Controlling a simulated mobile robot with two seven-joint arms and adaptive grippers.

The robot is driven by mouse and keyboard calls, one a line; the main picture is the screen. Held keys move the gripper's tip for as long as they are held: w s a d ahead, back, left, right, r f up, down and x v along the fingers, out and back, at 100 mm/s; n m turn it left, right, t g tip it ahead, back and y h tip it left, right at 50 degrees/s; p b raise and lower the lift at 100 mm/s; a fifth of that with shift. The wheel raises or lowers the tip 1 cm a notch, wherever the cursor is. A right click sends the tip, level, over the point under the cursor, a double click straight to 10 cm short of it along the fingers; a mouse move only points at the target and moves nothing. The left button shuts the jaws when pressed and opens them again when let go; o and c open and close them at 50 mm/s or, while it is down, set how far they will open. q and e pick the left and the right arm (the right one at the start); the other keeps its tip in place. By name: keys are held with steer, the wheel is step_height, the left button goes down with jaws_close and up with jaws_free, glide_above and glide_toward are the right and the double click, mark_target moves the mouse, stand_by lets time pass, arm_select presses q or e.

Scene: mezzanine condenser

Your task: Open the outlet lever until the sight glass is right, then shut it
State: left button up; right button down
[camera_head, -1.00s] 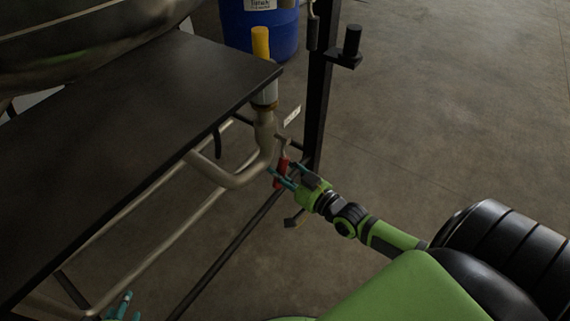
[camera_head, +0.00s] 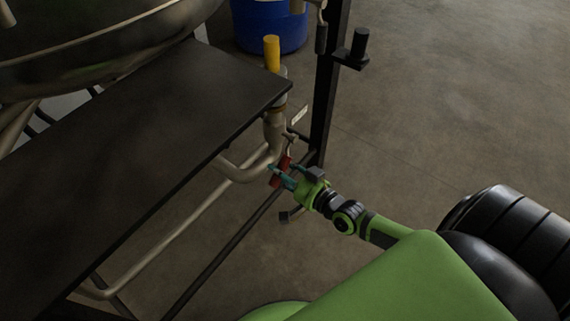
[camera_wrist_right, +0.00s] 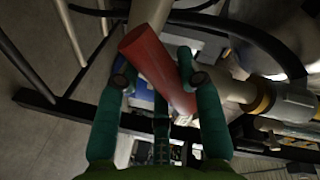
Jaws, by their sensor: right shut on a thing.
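The red outlet lever (camera_head: 285,162) is on the pipe below the table's right corner. It slants, and its upper end joins a small valve fitting (camera_head: 291,138). My right gripper (camera_head: 280,174) is shut on the lever. In the right wrist view the red handle (camera_wrist_right: 157,66) runs diagonally between the teal fingers of my right gripper (camera_wrist_right: 155,78). A yellow upright cylinder (camera_head: 272,53) stands above the pipe at the table corner; I cannot tell whether it is the sight glass, and no level reads clearly. My left gripper is out of view.
A black post (camera_head: 325,95) stands just right of the lever. A blue barrel (camera_head: 268,28) is behind. Bent pipes (camera_head: 205,205) run under the table. Open floor lies right.

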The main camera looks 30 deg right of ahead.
steer(key=r+m+p, duration=0.1)
steer(key=a+r+m, duration=0.1)
steer(key=m+p, duration=0.1)
steer(key=shift+s+a+r+g+y+p, duration=0.3)
steer(key=shift+a+r+y, duration=0.05)
steer(key=shift+r+y, duration=0.05)
steer(key=shift+s+a+r+m+p, duration=0.1)
steer(key=shift+a+r+m+p, duration=0.25)
steer(key=shift+r+m, duration=0.3)
arm_select(q)
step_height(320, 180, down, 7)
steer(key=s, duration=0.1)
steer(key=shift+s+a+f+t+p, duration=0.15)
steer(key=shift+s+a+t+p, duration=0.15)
steer(key=shift+p, duration=0.15)
arm_select(e)
steer(key=shift+a+r+m+g+y, duration=0.1)
steer(key=shift+r+m+g+y, duration=0.2)
steer(key=shift+r+m+y, duration=0.6)
steer(key=shift+r+m+h, duration=0.1)
steer(key=shift+m+h, duration=0.2)
steer(key=shift+m, duration=0.25)
steer(key=c, duration=0.8)
jaws_free()
steer(key=shift+o, duration=0.2)
steer(key=shift+s, duration=0.15)
steer(key=shift+s, duration=0.25)
steer(key=v, duration=1.1)
